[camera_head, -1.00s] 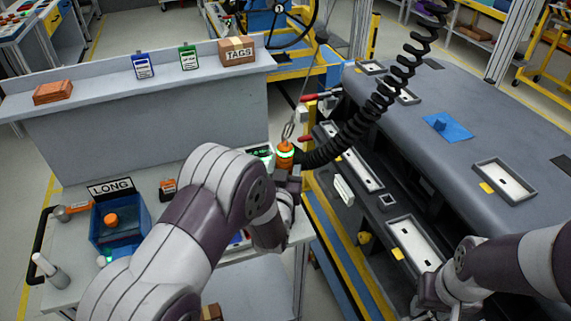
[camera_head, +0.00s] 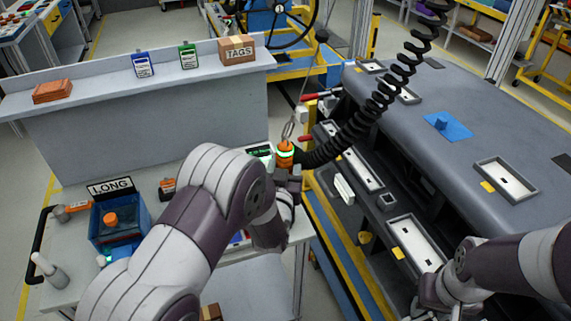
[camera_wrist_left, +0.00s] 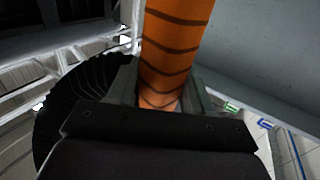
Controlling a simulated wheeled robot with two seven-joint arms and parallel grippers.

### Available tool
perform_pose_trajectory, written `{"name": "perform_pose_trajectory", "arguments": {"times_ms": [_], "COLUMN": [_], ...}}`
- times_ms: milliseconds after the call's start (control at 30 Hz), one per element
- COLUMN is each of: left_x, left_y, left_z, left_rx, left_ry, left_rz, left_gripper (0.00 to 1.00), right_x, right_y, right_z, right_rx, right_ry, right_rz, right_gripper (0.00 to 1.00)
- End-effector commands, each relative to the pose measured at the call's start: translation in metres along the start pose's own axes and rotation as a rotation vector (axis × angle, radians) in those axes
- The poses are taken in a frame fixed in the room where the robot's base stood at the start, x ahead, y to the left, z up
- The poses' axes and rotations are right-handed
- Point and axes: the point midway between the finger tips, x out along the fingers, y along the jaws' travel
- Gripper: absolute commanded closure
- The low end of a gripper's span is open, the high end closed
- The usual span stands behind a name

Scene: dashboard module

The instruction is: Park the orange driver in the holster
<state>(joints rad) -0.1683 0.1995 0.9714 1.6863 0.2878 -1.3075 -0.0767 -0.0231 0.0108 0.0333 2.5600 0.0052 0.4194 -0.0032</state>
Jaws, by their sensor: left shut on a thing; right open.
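The orange driver (camera_head: 285,156) is upright in my left gripper (camera_head: 288,180), with a green lit band near its top. A black coiled hose runs from it up to the right, and a metal hook and cable rise above it. In the left wrist view the driver's orange ribbed body (camera_wrist_left: 175,45) stands between the fingers of my left gripper (camera_wrist_left: 160,100), which are shut on it. My right gripper (camera_head: 432,298) is at the lower right beside the dashboard; its fingertips are hard to make out. I cannot pick out the holster for certain; my left arm hides part of the cart.
The grey dashboard module (camera_head: 440,85) fills the right side. A blue bin (camera_head: 125,238) labelled LONG stands on the cart (camera_head: 70,265) at left. A grey shelf wall (camera_head: 150,120) stands behind the cart. A yellow rail (camera_head: 335,220) runs between cart and dashboard.

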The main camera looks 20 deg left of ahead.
Motion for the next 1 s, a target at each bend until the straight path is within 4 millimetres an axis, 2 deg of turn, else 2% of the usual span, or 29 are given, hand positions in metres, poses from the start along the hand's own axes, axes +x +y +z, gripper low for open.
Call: {"name": "perform_pose_trajectory", "arguments": {"times_ms": [33,67,100,133,367,467,567,800,1000], "left_x": [0.000,0.000,0.000,0.000,-0.001,-0.007,-0.027,-0.092,-0.123], "left_y": [0.000,0.000,0.000,0.000,0.000,0.000,0.000,0.001,0.000], "left_z": [0.002,0.001,0.001,0.001,0.002,0.001,0.000,0.000,0.001], "left_rx": [0.000,0.000,0.000,0.000,0.001,0.001,0.001,0.000,0.000], "left_ry": [0.000,0.000,0.000,0.000,-0.004,-0.003,-0.005,-0.003,-0.002], "left_rz": [-0.001,-0.001,-0.001,-0.001,0.000,0.000,0.001,0.003,0.001], "left_gripper": [1.00,0.40,0.27,0.20,0.20,0.20,0.20,0.20,0.20], "right_x": [0.002,0.001,0.001,0.001,0.001,-0.001,-0.005,-0.013,-0.014], "right_y": [0.000,0.000,0.000,0.000,0.000,0.000,0.000,0.000,0.000], "right_z": [0.000,0.000,0.000,0.000,0.000,0.000,-0.001,-0.002,-0.002], "right_rx": [0.000,0.000,0.000,0.000,0.000,0.000,0.000,0.000,0.000], "right_ry": [0.000,0.000,0.000,0.000,0.000,0.000,0.000,0.000,0.000], "right_rz": [0.000,0.000,0.000,0.000,0.000,0.000,0.000,0.000,0.000], "right_gripper": [0.57,0.57,0.57,0.57,0.57,0.57,0.57,0.57,0.57]}}
